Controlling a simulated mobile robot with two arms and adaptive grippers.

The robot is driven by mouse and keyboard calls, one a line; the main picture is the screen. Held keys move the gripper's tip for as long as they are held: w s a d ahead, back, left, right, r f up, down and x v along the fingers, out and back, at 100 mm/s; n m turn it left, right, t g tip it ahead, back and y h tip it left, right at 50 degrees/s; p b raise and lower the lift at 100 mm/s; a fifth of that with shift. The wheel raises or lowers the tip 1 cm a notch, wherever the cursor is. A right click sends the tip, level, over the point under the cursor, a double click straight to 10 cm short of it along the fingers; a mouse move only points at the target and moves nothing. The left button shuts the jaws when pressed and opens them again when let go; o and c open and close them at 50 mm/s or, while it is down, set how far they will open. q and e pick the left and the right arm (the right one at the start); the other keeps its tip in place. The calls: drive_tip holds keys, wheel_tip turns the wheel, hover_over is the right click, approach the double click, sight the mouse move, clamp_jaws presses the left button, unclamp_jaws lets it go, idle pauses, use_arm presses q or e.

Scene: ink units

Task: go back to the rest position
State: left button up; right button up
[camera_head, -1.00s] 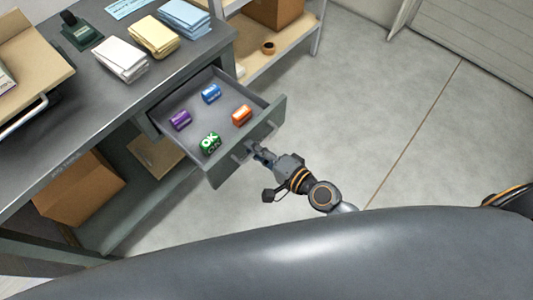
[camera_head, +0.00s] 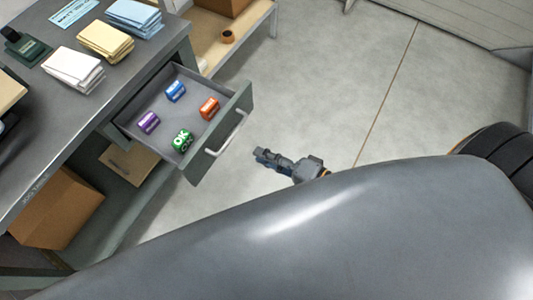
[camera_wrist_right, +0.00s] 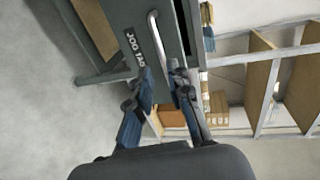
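My right gripper (camera_head: 262,156) is in front of the open drawer (camera_head: 240,108), to the right of its handle (camera_head: 225,137) and apart from it. In the wrist view its two fingers stand apart with nothing between them (camera_wrist_right: 163,80). The drawer handle also shows beyond the fingertips there (camera_wrist_right: 157,42). My left gripper is not in view in either picture.
The drawer holds a purple unit (camera_head: 148,122), a blue unit (camera_head: 175,91), an orange unit (camera_head: 209,107) and a green "OK" unit (camera_head: 182,141). Paper stacks lie on the desk (camera_head: 60,125). A shelf (camera_head: 250,35) stands behind. Floor (camera_head: 330,85) to the right is clear.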

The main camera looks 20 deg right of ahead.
idle(0.5)
drive_tip(key=s+d+f+n+g+h+p, duration=0.15)
drive_tip(key=d+f+n+h, duration=0.35)
drive_tip(key=f, duration=0.8)
drive_tip(key=s+d+f+n+g+h+p, duration=0.1)
drive_tip(key=d+f+n+g+p, duration=0.15)
drive_tip(key=d+f, duration=0.8)
drive_tip(key=s+a+f+n+g+h, duration=0.1)
drive_tip(key=s+a+f+n+g, duration=0.1)
drive_tip(key=s+f, duration=0.6)
drive_tip(key=s+a+f+n+g+h+p, duration=0.1)
drive_tip(key=s+f+n+g, duration=0.3)
drive_tip(key=s+f, duration=0.4)
drive_tip(key=s+a+g+h, duration=0.1)
drive_tip(key=s, duration=0.5)
drive_tip(key=shift+s+a+f+g, duration=0.15)
drive_tip(key=shift+s+f+g, duration=0.1)
drive_tip(key=shift+s+g, duration=0.05)
